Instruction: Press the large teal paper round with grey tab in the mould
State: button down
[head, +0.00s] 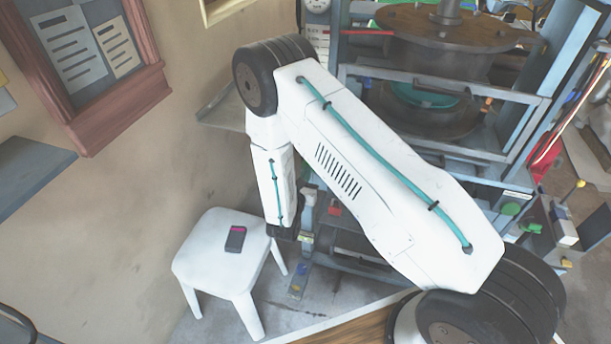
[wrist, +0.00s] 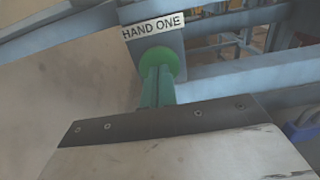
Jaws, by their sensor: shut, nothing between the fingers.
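A teal paper round (head: 425,95) lies in the round dark mould (head: 415,122) inside the press. My arm hides part of the mould, and I cannot make out a grey tab. The dark upper plate (head: 440,42) is raised above the round with a gap between. In the wrist view, a green round button (wrist: 165,59) sits under a sign reading "HAND ONE" (wrist: 153,26). My gripper (wrist: 158,76) is shut and empty, its green fingertips right in front of that button. I cannot tell whether they touch it. My gripper's fingers are not clear in the head view.
A second green button (head: 510,209) is at the press's right side. A white stool (head: 210,262) with a dark handheld device (head: 235,239) on it stands left of the press. Grey frame bars (head: 440,82) cross the press front. A framed notice board (head: 90,60) hangs on the left wall.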

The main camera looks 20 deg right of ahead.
jog(key=shift+x, duration=0.95)
jog(key=shift+w+r, duration=0.15)
jog(key=shift+r, duration=0.2)
dwell(0.5)
jog(key=v, duration=1.5)
jog(key=shift+f, duration=0.35)
